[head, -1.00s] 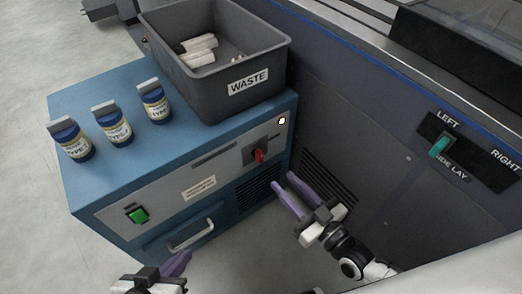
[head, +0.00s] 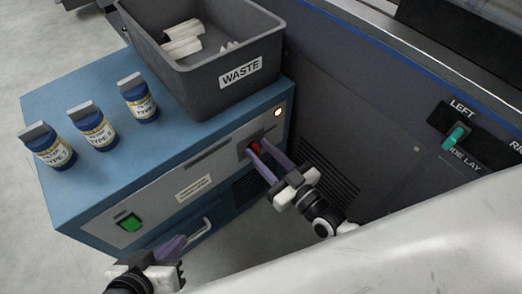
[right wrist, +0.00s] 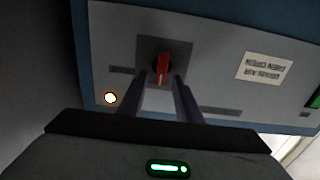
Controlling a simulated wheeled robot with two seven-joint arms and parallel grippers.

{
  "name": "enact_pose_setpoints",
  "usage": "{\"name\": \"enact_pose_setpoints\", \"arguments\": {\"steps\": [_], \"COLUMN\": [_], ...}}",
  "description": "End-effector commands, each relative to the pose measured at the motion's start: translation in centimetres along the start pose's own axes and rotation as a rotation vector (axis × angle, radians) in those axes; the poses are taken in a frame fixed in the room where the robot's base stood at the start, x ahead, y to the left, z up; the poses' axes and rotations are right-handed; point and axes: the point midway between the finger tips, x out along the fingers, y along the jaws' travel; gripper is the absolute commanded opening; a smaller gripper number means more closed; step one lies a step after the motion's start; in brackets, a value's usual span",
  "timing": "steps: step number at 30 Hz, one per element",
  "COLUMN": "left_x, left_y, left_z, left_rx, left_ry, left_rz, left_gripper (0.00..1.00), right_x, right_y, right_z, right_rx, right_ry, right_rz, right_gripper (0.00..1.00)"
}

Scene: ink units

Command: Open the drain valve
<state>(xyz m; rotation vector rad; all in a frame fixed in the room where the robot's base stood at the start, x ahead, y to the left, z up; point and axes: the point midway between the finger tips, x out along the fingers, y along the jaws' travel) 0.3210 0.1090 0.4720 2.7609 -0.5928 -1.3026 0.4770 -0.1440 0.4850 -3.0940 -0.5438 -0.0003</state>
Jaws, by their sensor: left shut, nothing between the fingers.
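A red turning handle (head: 256,149) sits on a dark square plate on the grey front panel of the blue cabinet (head: 85,185). In the right wrist view the red handle (right wrist: 161,66) points straight along the gap between my fingers. My right gripper (head: 262,153) is open, its two purple fingers at either side of the handle; in the right wrist view (right wrist: 160,80) a gap shows on both sides, and I cannot tell if either tip touches. My left gripper (head: 178,243) is shut and empty, low in front of the cabinet near the silver drawer handle (head: 190,238).
A grey WASTE bin (head: 205,85) with white pieces stands on the cabinet, beside several blue bottles (head: 95,127). A green switch (head: 130,222) and a lit lamp (head: 278,112) are on the panel. A dark machine wall with a teal lever (head: 455,137) stands right.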

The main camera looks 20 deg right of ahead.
Motion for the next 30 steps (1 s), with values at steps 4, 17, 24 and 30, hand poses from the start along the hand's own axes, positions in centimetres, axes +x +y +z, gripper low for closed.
{"name": "enact_pose_setpoints", "arguments": {"steps": [4, 17, 24, 30], "left_x": [-0.01, -0.06, -0.21, -0.32], "left_y": [0.02, 0.01, -0.07, -0.26], "left_z": [-0.02, -0.15, -0.57, -0.70], "left_rx": [0.001, 0.001, 0.001, -0.002], "left_ry": [0.001, 0.004, 0.017, 0.025], "left_rz": [0.000, -0.001, -0.004, -0.010], "left_gripper": [0.00, 0.00, 0.00, 0.00], "right_x": [0.00, -0.02, -0.03, -0.03], "right_y": [-0.01, 0.02, 0.21, 0.50], "right_z": [-0.01, 0.00, 0.04, 0.13], "right_rx": [0.000, 0.024, 0.138, 0.307], "right_ry": [0.000, 0.000, -0.001, -0.002], "right_rz": [0.000, -0.001, -0.001, -0.002], "right_gripper": [0.18, 0.00, 0.00, 0.00]}}
